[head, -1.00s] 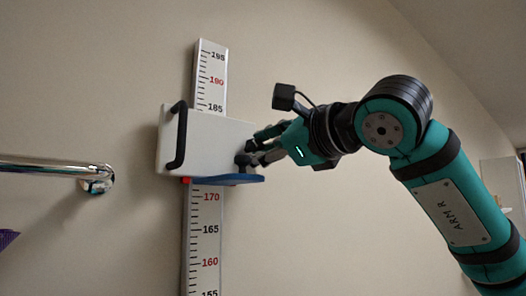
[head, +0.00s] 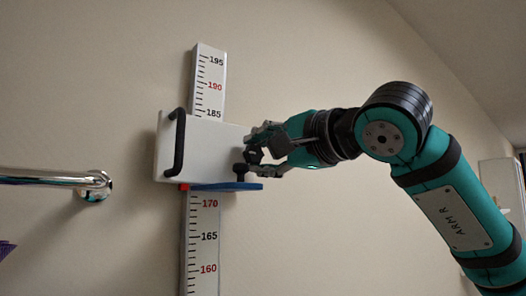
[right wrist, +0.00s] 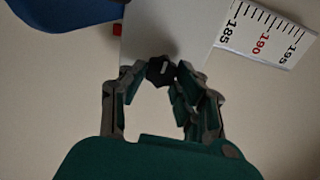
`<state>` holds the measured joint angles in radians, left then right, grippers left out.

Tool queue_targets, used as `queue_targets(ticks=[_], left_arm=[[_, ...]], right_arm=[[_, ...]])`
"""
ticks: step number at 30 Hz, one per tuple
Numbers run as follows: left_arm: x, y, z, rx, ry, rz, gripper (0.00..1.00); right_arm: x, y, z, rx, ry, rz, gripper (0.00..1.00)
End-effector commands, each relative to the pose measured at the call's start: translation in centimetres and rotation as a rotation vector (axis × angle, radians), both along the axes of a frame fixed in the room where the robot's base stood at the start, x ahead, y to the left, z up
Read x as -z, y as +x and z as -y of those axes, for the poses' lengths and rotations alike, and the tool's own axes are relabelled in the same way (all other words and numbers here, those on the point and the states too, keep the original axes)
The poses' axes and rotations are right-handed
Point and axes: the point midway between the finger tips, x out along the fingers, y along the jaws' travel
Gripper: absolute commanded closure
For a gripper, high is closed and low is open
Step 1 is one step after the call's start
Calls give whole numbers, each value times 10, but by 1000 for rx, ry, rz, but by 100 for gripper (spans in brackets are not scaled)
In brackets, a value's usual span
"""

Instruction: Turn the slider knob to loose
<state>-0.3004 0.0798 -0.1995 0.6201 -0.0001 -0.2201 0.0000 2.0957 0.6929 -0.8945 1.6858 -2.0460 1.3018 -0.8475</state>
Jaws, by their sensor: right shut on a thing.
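The white slider block (head: 205,145) sits on the height scale on the wall, with a black handle (head: 179,141) at its left and a blue plate (head: 228,187) at its lower edge. The dark knob (right wrist: 160,71) is at the slider's right side and has a pale mark on its face. My right gripper (head: 248,154) reaches in from the right. In the right wrist view its fingertips (right wrist: 161,72) are closed on the knob from both sides. In the head view the fingers partly hide the knob. My left gripper is not in view.
The height scale (head: 206,235) runs up the wall above and below the slider, with a red marker (head: 184,187) near 170. A chrome rail (head: 50,179) is fixed to the wall at left. The wall right of the scale, below my arm, is clear.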

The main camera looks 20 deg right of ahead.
Motion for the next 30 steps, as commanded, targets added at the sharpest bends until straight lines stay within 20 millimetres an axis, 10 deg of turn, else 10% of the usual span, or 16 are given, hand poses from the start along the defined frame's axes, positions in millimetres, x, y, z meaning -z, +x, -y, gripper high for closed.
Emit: queue_targets(ticks=[19,20,21,30], left_arm=[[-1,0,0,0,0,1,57],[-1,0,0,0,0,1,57],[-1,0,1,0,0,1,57],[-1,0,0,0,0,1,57]], right_arm=[[-2,0,1,1,-43,21,100],[-2,0,1,1,-43,21,65],[-2,0,1,0,-42,21,60],[-1,0,0,0,-43,18,47]])
